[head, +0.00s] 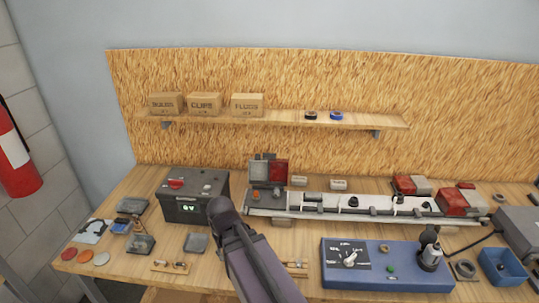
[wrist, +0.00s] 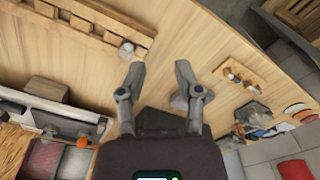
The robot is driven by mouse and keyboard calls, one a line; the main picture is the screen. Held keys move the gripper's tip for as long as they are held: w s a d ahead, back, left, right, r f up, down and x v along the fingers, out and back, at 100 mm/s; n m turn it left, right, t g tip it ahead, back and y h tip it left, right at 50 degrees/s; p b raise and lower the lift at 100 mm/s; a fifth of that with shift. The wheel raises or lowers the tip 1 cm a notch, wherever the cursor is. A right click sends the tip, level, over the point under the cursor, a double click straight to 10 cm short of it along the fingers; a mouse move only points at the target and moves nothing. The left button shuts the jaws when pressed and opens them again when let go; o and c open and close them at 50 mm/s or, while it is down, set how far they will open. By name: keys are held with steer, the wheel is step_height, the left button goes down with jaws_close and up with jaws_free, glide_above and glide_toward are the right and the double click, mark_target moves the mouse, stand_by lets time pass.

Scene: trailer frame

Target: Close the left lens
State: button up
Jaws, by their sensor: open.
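In the head view the left lamp stands on the left end of the pale trailer frame (head: 330,208). Its red lens (head: 278,172) is raised upright beside a grey panel (head: 258,171), so it looks open. An orange piece (head: 256,195) sits low in front of it. In the wrist view the red lens (wrist: 42,158) shows at the lower left edge, partly cut off. My gripper (wrist: 158,70) is open and empty above the bare bench, to the side of the lamp and apart from it. In the head view my arm hides the gripper.
A dark battery box (head: 195,195) stands left of the lamp. A blue control box (head: 385,265) is at front right. Wooden blocks with pegs (head: 170,266) lie on the bench. More red lenses (head: 452,202) are along the frame. A shelf with cartons (head: 204,103) hangs above.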

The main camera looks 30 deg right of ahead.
steer(key=shift+w+d+r+p, duration=0.25)
steer(key=shift+w+r, duration=0.1)
steer(key=shift+w, duration=0.25)
steer(key=shift+w+d+r+p, duration=0.25)
steer(key=shift+w+r, duration=0.1)
steer(key=shift+w, duration=0.2)
jaws_close()
steer(key=w+d+r+m+t+p, duration=0.1)
steer(key=w+d+r+p, duration=0.4)
steer(key=w+d, duration=0.5)
steer(key=w+d+r+m+t+h+p, duration=0.1)
steer(key=w+d+r+m+p, duration=0.2)
steer(key=w+d, duration=0.7)
steer(key=w+d+r+m+t+h+p, duration=0.1)
steer(key=w+d+r+m+p, duration=0.1)
steer(key=w+d+r+p, duration=0.5)
steer(key=w+d+r, duration=0.1)
steer(key=w+d, duration=0.2)
steer(key=d, duration=0.1)
steer(key=shift+w+m, duration=0.2)
steer(key=shift+m, duration=0.1)
steer(key=shift+d+r, duration=0.1)
